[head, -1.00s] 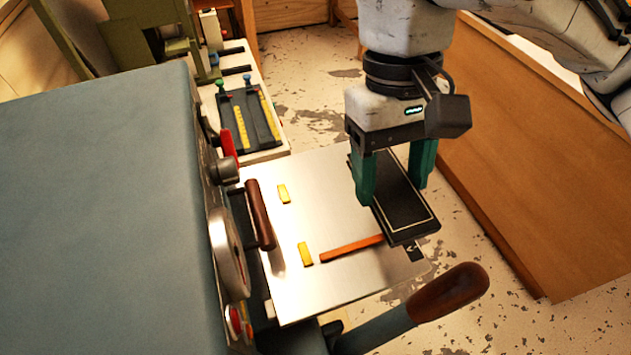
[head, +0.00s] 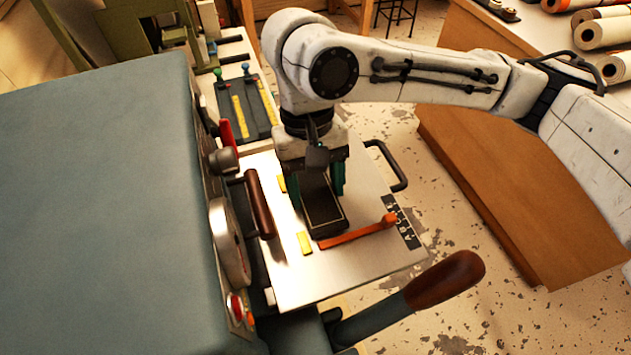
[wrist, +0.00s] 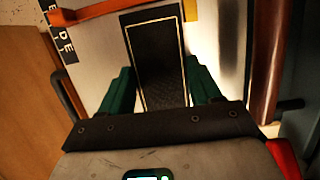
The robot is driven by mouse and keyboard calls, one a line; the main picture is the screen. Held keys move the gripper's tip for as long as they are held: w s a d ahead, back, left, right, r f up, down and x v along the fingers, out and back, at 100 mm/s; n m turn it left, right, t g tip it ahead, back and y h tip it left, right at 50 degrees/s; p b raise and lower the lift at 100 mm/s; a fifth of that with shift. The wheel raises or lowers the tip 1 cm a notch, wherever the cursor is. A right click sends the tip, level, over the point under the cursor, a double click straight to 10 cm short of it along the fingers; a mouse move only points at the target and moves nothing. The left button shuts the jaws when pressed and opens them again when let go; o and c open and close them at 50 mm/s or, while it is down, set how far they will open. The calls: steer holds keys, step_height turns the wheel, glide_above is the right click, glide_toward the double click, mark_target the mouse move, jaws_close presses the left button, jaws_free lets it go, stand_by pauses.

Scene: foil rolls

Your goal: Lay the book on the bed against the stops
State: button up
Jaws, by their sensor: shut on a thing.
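The book (head: 324,212) is black with a gold border line. My gripper (head: 318,186) is shut on it, a green finger at each long side; the wrist view also shows the book (wrist: 158,62) between the fingers (wrist: 155,92). The book is over the metal bed (head: 350,275), low and about level; I cannot tell whether it touches. Its near end is at the orange bar stop (head: 357,231). Two yellow stops, one near (head: 304,243) and one far (head: 282,184), lie just left of the book. Contact with the stops is unclear.
A grey-blue machine (head: 90,190) with a brown handle (head: 258,204) borders the bed's left. A wood-gripped lever (head: 445,280) juts out in front. A dark loop handle (head: 392,165) and lettered strip (head: 402,222) are at the bed's right. The bed's front is clear.

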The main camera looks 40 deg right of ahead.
mark_target(310, 177)
steer(key=shift+f, duration=0.25)
steer(key=o, duration=1.1)
steer(key=v, duration=1.2)
steer(key=shift+r, duration=0.25)
